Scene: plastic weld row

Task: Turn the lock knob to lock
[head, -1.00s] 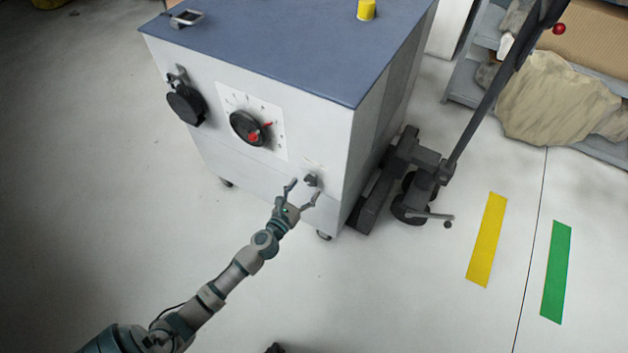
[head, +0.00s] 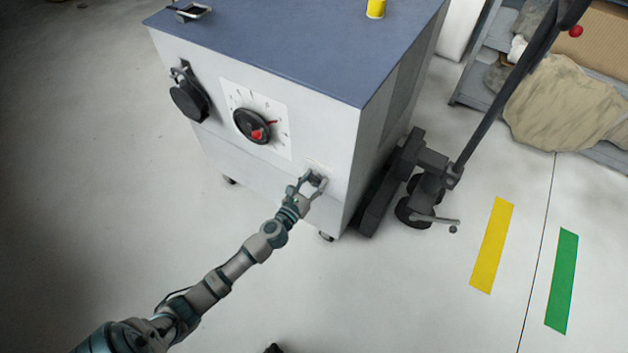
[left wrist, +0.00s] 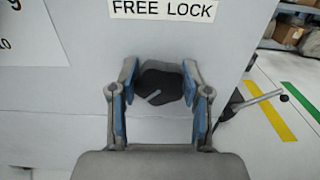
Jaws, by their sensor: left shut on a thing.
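The lock knob (left wrist: 160,84) is a small dark knob with a light pointer line, below a "FREE LOCK" label (left wrist: 163,9) on the cabinet's white front. In the left wrist view the pointer line slants, its lower end to the left and its upper end to the right. My left gripper (left wrist: 160,82) has a finger on each side of the knob and is shut on it. In the head view the left gripper (head: 313,180) covers most of the knob at the lower right of the cabinet front.
The white cabinet (head: 230,165) has a blue top, a large black dial (head: 251,126) with a red pointer, and a black round fitting (head: 188,102). A dark wheeled stand (head: 425,190) is close on its right. Open floor lies to the left.

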